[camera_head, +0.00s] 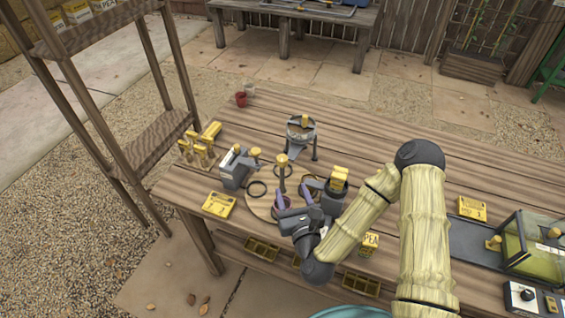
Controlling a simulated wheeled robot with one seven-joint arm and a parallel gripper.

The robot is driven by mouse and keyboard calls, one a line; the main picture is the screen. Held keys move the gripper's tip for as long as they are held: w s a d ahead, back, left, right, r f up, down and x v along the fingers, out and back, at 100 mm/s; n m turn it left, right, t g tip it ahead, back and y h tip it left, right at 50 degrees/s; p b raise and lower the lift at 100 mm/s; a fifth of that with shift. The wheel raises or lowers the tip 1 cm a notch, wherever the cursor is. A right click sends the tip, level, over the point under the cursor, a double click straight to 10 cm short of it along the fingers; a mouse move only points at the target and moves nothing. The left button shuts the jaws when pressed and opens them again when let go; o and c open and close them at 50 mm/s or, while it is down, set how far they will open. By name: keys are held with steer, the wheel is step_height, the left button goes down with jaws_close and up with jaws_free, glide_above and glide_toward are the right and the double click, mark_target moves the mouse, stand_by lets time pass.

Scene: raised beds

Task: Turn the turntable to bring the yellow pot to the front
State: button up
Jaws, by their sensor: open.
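The turntable (262,207) is a round, light wooden disc near the front of the slatted bench. My gripper and arm cover its near right part. A yellow-topped post (282,176) stands at its far side, with dark rings beside it. My gripper (292,195) is over the disc with its purple fingers apart; I see nothing held between them. I cannot tell whether the fingers touch the disc or post. A dark round piece with a yellow block (338,179) on top is just right of the gripper. I cannot make out a clearly yellow pot on the turntable.
A grey stand (300,135) is behind the turntable. A grey device (236,168) and yellow card (219,204) are left. A red pot (241,99) sits at the back left edge. A clear yellow-green bin (535,245) is right. The back right of the bench is clear.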

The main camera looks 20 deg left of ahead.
mark_target(284, 165)
steer(key=b+x, duration=0.3)
steer(key=b, duration=0.4)
steer(key=shift+w+d, duration=0.1)
steer(key=shift+d, duration=0.1)
steer(key=b, duration=0.3)
steer(key=shift+w+a, duration=0.2)
steer(key=shift+a, duration=0.05)
steer(key=x, duration=0.3)
steer(key=p+x, duration=0.1)
steer(key=x, duration=0.4)
steer(key=shift+w+a+r+p, duration=0.2)
steer(key=shift+w+r+p, duration=0.1)
steer(key=shift+w+p, duration=0.1)
steer(key=c, duration=1)
